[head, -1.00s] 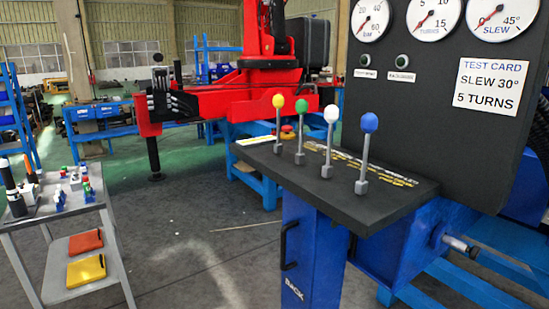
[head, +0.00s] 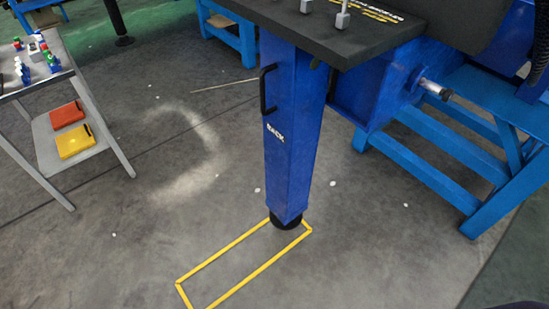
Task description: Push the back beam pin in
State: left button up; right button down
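A silver pin (head: 436,90) with a darker end sticks out to the right from a round blue collar on the blue beam housing (head: 375,88). Part of its length shows outside the collar; the rest is hidden inside. The blue upright leg (head: 293,150) left of the housing carries the white word BACK and a black handle (head: 267,90). Its dark foot (head: 286,222) stands at the far end of a yellow floor outline (head: 240,265). Neither of my grippers is in view.
A grey trolley (head: 45,130) at the left holds small parts on top and an orange and a yellow case below. A blue trestle (head: 430,165) stands under and right of the pin. The black lever console (head: 340,35) overhangs the leg. The floor in front is mostly clear.

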aim_at(447, 94)
jog(key=z, duration=1.45)
